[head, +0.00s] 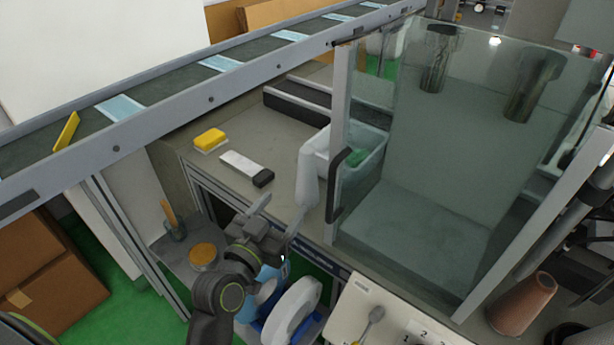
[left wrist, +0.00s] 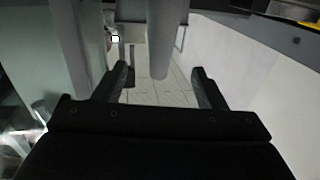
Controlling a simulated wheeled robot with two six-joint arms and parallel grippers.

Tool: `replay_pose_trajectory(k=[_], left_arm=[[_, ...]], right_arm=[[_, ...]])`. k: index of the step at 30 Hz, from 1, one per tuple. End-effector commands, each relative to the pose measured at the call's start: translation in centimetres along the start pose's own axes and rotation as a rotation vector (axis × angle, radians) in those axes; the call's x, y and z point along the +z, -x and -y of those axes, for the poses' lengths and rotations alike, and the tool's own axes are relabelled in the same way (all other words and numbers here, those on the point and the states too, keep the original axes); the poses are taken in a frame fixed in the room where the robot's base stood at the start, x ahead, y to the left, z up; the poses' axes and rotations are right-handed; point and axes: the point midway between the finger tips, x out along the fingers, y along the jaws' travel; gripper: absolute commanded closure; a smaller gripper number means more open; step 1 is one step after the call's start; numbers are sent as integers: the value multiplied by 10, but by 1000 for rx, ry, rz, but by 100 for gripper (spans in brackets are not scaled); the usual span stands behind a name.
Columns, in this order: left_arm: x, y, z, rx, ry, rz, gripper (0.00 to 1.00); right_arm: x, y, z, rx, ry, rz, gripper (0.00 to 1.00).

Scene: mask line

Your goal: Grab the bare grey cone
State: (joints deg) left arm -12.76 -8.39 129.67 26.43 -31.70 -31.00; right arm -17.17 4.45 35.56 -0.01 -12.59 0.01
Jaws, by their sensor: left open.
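The bare grey cone (head: 307,180) stands upright on the grey worktop, just left of the glass enclosure's door handle. My left gripper (head: 279,213) is just in front of it, below and to the left in the head view. Its fingers are apart. In the left wrist view a pale grey tapered shape, which looks like the cone (left wrist: 160,40), lies ahead in the gap between the open fingers of the left gripper (left wrist: 160,72). I cannot tell whether they touch it. My right gripper is not in view.
A glass enclosure (head: 450,150) with a black handle (head: 347,180) stands right of the cone. A white bin (head: 370,160) is behind it. A yellow sponge (head: 210,138) and a white-and-black tool (head: 245,167) lie left.

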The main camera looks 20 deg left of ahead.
Motion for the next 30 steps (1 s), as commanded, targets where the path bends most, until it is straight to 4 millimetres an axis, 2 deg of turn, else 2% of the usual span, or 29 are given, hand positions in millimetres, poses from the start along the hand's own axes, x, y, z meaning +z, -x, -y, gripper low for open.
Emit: replay_pose_trajectory(k=[3,9,17,24,30], left_arm=[[-4,-24,0,2,-1,0,35],[-2,-56,0,1,-1,1,35],[-1,-72,0,0,-1,2,35],[-8,-102,2,1,-3,3,35],[-5,-119,2,0,1,3,35]], right_arm=[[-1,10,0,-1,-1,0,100],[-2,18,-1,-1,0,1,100],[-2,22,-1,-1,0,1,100],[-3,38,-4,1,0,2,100],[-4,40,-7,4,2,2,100]])
